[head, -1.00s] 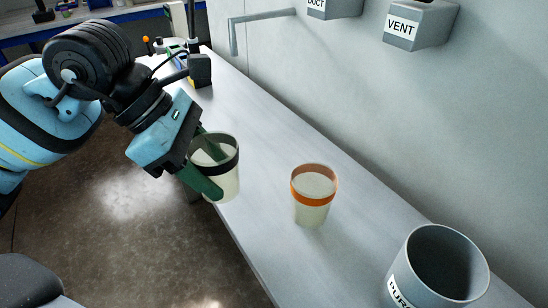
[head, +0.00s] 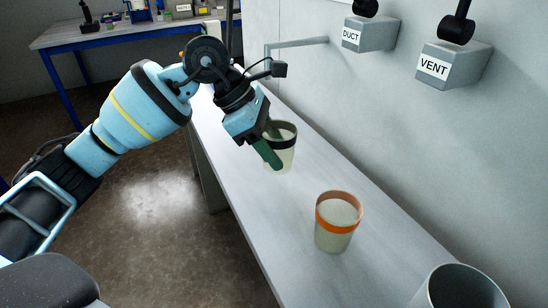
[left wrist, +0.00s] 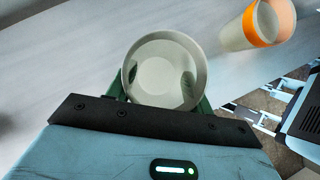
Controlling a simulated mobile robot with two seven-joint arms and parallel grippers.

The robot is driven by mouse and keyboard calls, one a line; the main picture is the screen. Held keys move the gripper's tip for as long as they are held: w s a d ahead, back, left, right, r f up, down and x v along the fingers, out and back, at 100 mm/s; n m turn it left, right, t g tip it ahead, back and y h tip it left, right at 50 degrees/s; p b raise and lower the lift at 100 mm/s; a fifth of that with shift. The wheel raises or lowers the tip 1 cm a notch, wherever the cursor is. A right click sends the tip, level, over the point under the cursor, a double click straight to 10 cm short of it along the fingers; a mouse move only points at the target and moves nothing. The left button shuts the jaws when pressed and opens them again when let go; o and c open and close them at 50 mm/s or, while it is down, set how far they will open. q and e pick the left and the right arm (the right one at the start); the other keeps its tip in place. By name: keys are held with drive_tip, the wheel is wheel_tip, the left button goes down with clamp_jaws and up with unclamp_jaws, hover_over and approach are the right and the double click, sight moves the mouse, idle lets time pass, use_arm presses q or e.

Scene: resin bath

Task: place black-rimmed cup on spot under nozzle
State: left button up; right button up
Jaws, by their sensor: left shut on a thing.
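The black-rimmed cup (head: 284,158) is pale and translucent with a dark band. My left gripper (head: 271,142) has its green fingers shut on it, and the cup looks nearly upright over the bench. I cannot tell its height above the bench. In the left wrist view the cup (left wrist: 165,75) is seen from above, between the fingers, and looks empty. The nozzle (head: 298,43) appears to be the grey pipe on the wall, bent down at its left end, beyond the cup. The spot under it is hidden behind my arm. My right gripper is not in view.
An orange-rimmed cup (head: 337,239) stands on the bench (head: 300,215), nearer than the held cup. A grey bin (head: 458,288) is at the lower right. DUCT (head: 369,34) and VENT (head: 453,65) boxes hang on the wall. A blue-framed table (head: 120,31) stands at the back.

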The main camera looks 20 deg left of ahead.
use_arm(q)
drive_tip(key=shift+w+f, duration=0.2)
drive_tip(key=shift+f, duration=1.6)
drive_tip(key=shift+f, duration=0.15)
drive_tip(key=o, duration=0.9)
drive_tip(key=shift+o, duration=0.2)
